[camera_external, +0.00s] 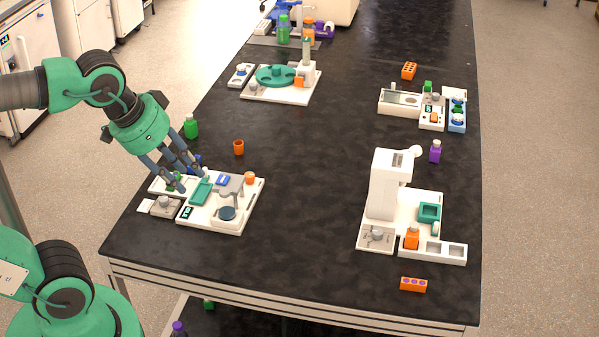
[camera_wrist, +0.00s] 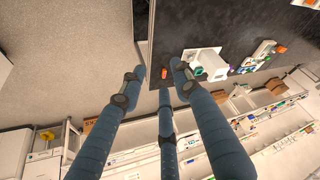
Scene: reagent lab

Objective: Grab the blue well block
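My gripper (camera_external: 188,181) has three long blue-grey fingers. They are spread open above the white station (camera_external: 247,209) at the table's left front. In the wrist view my gripper (camera_wrist: 158,86) is open, with nothing held between the fingers. A small blue block (camera_external: 223,180) sits on the station's grey plate, just right of the fingertips. Another dark blue item (camera_external: 195,160) is partly hidden behind the fingers. I cannot tell which of these is the well block. No blue block shows clearly in the wrist view.
A green tray (camera_external: 201,192) and orange piece (camera_external: 250,178) are on the station. An orange cup (camera_external: 238,147) and green bottle (camera_external: 191,128) stand behind. A tall white machine (camera_external: 387,185) stands right; an orange block (camera_external: 413,284) lies in front of it. The table's middle is clear.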

